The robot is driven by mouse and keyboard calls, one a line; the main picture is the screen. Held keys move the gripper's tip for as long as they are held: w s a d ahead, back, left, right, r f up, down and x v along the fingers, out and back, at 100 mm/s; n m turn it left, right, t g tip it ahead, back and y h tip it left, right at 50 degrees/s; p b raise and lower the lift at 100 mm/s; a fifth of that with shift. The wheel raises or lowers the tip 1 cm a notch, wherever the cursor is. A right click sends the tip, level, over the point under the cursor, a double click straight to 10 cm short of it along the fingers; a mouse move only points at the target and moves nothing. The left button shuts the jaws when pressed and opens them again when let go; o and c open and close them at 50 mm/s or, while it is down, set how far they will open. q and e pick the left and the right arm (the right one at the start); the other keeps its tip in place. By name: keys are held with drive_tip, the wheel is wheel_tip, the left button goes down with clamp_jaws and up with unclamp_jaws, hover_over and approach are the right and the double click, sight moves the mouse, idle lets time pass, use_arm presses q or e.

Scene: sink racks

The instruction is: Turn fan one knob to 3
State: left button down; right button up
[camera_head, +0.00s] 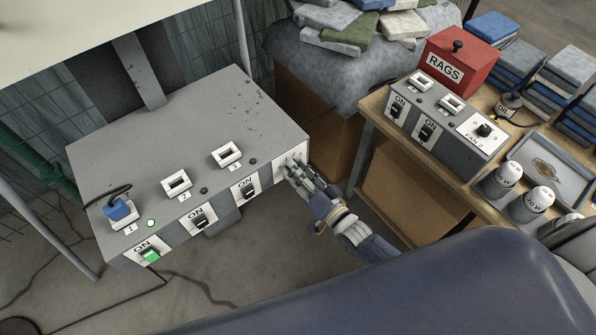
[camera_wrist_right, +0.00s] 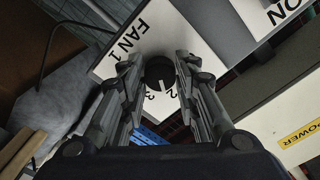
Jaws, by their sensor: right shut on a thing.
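The fan one knob (camera_wrist_right: 158,72) is a round black dial on a white plate marked FAN 1 (camera_wrist_right: 126,40), with the figures 2 and 3 visible below it in the right wrist view. A pale pointer mark on the knob points down, toward the 2 side; its exact setting is hard to tell. My right gripper (camera_wrist_right: 159,64) has a finger on each side of the knob and is shut on it. In the head view my right gripper (camera_head: 297,172) is at the right end of the large grey box (camera_head: 150,120), and its fingers hide the knob. My left gripper is not in view.
The large box has ON switches and numbered sockets; a blue plug (camera_head: 120,209) sits in socket 1. A second grey box with a FAN 2 knob (camera_head: 485,130) stands on the wooden table (camera_head: 372,112) at right, near a red RAGS box (camera_head: 458,62). Grey cloth lies behind.

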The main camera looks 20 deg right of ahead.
drive_tip(key=shift+m+b, duration=0.85)
drive_tip(key=shift+m, duration=2.75)
drive_tip(key=o, duration=1.1)
